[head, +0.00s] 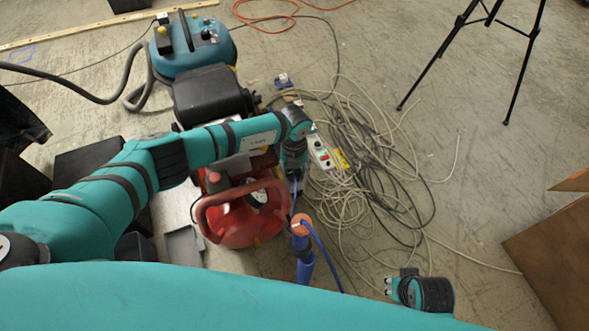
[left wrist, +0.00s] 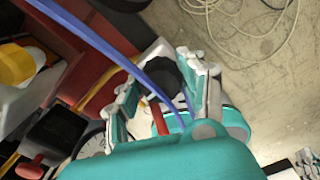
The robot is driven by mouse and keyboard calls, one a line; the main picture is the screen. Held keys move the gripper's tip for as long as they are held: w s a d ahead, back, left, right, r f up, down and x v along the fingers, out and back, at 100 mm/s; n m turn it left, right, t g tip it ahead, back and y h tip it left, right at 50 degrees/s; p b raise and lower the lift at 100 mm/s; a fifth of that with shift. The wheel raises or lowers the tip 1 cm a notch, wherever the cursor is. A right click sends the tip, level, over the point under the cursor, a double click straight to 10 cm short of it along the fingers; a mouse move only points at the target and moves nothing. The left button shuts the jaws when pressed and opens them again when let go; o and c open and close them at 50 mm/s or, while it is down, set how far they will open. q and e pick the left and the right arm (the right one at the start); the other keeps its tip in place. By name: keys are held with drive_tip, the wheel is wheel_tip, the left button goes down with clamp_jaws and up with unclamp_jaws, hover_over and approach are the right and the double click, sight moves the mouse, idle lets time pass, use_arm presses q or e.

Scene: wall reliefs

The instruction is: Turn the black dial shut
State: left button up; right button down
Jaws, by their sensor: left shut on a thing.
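The black dial (left wrist: 165,76) shows in the left wrist view, in front of a white panel. My left gripper (left wrist: 160,84) has one finger on each side of it and is shut on it. A blue cable crosses in front and hides part of the dial. In the head view my left gripper (head: 293,172) points down at the right side of a red machine (head: 235,222), and the dial cannot be made out there. My right gripper (head: 390,286) is at the lower right, apart from the machine; its finger opening is too small to tell.
Tangled cables (head: 370,170) and a power strip (head: 320,152) lie to the right. A tripod (head: 470,40) stands at the back right, a brown box (head: 555,255) at the right edge.

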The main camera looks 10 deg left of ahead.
sight(295, 171)
use_arm(q)
drive_tip(key=o, duration=1.2)
drive_tip(key=shift+r, duration=0.15)
wheel_tip(295, 171, up, 12)
drive_tip(key=shift+f, duration=0.1)
